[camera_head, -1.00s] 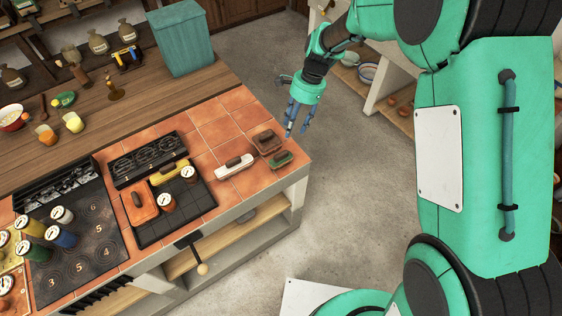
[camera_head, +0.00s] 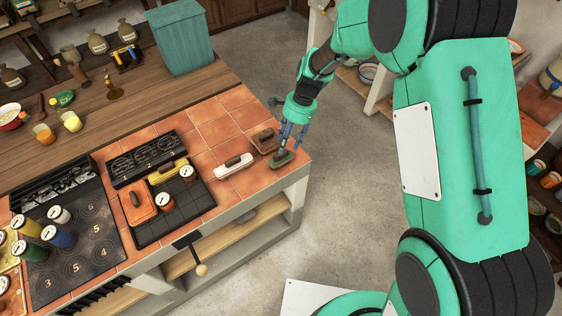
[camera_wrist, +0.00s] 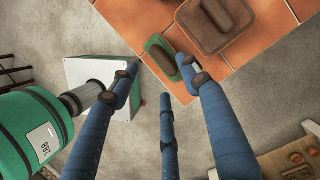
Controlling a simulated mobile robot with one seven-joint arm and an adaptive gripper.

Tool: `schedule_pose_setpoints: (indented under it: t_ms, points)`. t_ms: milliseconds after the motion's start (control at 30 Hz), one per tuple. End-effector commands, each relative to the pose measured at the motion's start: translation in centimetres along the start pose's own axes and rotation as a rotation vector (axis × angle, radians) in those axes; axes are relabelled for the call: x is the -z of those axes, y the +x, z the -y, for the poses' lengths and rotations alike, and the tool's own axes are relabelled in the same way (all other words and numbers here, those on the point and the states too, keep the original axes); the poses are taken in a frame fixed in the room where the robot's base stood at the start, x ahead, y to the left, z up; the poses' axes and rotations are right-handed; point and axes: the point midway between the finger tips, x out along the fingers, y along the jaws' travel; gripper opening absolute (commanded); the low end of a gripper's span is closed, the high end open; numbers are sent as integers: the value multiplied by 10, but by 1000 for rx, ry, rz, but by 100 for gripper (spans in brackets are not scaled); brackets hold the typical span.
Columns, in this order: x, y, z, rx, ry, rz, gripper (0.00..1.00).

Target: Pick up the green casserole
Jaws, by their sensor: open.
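The green casserole (camera_head: 282,160) is a small dish with a dark lid handle. It sits at the right corner of the tiled counter. In the wrist view the green casserole (camera_wrist: 154,44) lies at the counter's edge, just beyond the fingertips and partly covered by the right finger. My gripper (camera_head: 292,142) is open, with its blue fingers pointing down close over the casserole. In the wrist view my gripper (camera_wrist: 157,76) has fingers spread apart with nothing between them. I cannot tell whether a finger touches the casserole.
A brown casserole (camera_head: 265,142) stands right beside the green one, at the counter's edge. A white casserole (camera_head: 233,167) is to its left. An orange casserole (camera_head: 139,206) and a yellow one (camera_head: 163,174) are farther left by the hobs. Open floor (camera_head: 356,170) lies right of the counter.

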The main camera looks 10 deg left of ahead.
Motion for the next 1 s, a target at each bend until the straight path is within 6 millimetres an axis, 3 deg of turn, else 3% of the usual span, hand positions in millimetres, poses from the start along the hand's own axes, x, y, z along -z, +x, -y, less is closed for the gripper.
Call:
schedule_pose_setpoints:
  t_ms: [367, 800, 1000]
  points:
    - [0, 2, 0, 0, 0, 0, 47]
    - [-1, 45, 2, 0, -1, 0, 47]
    - [-1, 53, 1, 0, -1, 0, 47]
